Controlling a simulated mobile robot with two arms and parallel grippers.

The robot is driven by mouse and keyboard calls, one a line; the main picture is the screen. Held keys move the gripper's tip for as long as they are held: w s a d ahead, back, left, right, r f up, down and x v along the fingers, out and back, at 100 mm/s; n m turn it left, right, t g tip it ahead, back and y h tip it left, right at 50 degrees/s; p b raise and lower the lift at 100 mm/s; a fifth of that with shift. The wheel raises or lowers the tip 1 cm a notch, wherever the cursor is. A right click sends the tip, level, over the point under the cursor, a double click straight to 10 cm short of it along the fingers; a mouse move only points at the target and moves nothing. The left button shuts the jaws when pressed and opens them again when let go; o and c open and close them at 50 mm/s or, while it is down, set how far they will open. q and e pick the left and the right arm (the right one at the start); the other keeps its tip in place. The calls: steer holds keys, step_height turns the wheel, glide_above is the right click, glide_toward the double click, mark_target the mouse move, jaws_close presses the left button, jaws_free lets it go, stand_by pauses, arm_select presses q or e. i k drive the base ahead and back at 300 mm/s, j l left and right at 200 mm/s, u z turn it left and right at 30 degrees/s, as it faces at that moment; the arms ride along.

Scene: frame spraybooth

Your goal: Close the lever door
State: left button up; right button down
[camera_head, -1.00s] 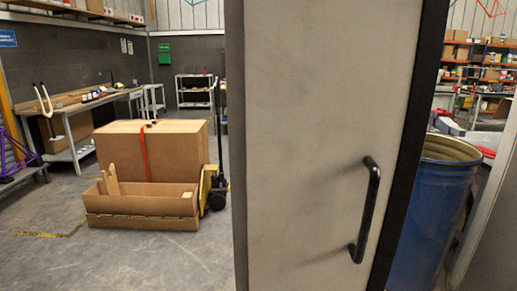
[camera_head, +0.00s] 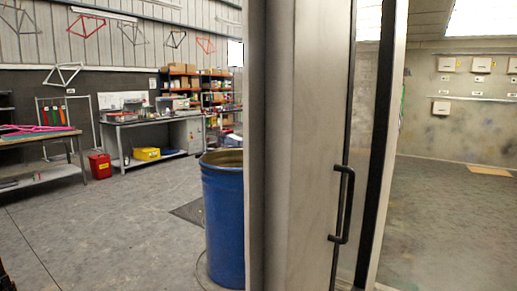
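The door (camera_head: 305,150) is a tall pale grey panel standing upright in the middle of the view, seen at a steep angle. Its black bar handle (camera_head: 343,208) is mounted upright near the panel's right edge. A dark vertical strip and a pale post (camera_head: 392,150) stand just right of the door. The booth interior shows beyond them, so the door stands open, though its exact angle is hard to tell. The door's top and bottom are out of view.
A blue drum (camera_head: 223,220) stands close to the door's left side. Grey floor (camera_head: 110,235) is open at the left, with a workbench (camera_head: 150,130), a red bin (camera_head: 100,166) and a yellow bin (camera_head: 146,154) farther back. The booth floor (camera_head: 450,220) at right looks mostly clear.

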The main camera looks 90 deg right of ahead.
mark_target(299, 56)
steer(key=i+l+z, duration=0.1)
steer(key=z, duration=0.35)
steer(key=i+z, duration=0.2)
steer(key=z, duration=0.25)
steer(key=i+z, duration=0.2)
steer(key=z, duration=0.25)
steer(key=i+j+z, duration=0.1)
steer(key=z, duration=0.35)
steer(key=i+j+z, duration=0.15)
steer(key=z, duration=0.25)
steer(key=i+j+z, duration=0.15)
steer(key=z, duration=0.3)
steer(key=i+j+z, duration=0.15)
steer(key=z, duration=0.3)
steer(key=i+j+z, duration=0.25)
steer(key=z, duration=0.25)
steer(key=i+j+z, duration=0.25)
steer(key=z, duration=0.2)
steer(key=i+j+z, duration=0.1)
steer(key=j+z, duration=0.35)
